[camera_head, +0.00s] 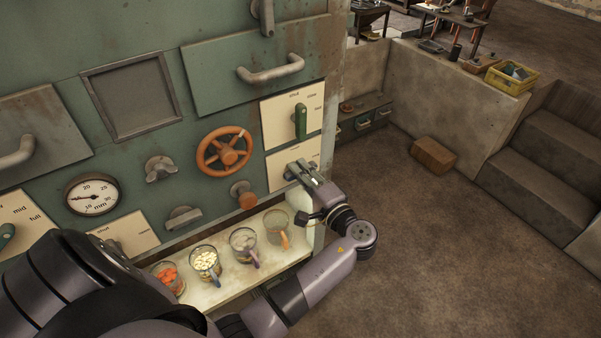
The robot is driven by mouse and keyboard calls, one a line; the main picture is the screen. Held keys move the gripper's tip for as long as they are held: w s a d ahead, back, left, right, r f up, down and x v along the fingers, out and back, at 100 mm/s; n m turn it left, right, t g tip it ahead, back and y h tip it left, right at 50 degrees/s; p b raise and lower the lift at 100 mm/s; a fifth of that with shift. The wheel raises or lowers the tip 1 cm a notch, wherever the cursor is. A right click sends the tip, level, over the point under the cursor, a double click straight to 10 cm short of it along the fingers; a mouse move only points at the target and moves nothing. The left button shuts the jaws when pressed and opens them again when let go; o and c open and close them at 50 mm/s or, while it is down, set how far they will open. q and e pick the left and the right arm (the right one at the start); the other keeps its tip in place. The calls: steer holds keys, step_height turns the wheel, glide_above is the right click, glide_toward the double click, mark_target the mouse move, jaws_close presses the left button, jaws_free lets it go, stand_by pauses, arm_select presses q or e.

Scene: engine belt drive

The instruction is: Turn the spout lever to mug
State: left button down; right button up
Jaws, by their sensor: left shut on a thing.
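My left gripper (298,172) reaches the cream label plate (279,160) at the machine's lower right. Its fingers are shut on the spout lever there. The fingers hide most of that lever, so its exact angle and the plate's lettering cannot be read. Several glass mugs stand in a row on a lit shelf below: an empty-looking one (276,228) at the right, one with pale contents (243,244), one with whitish pieces (206,263), and one with orange pieces (167,277). My right gripper is not in view.
A green lever (300,121) on another cream plate stands just above the gripper. An orange handwheel (224,150) and an orange knob (243,195) stick out to its left. A round gauge (92,194) is farther left. Open floor (430,240) lies to the right.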

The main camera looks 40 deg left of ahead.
arm_select(q)
steer(key=c, duration=1.5)
jaws_free()
steer(key=shift+w, duration=0.1)
steer(key=shift+d, duration=0.1)
steer(key=v, duration=0.7)
steer(key=shift+d, duration=0.2)
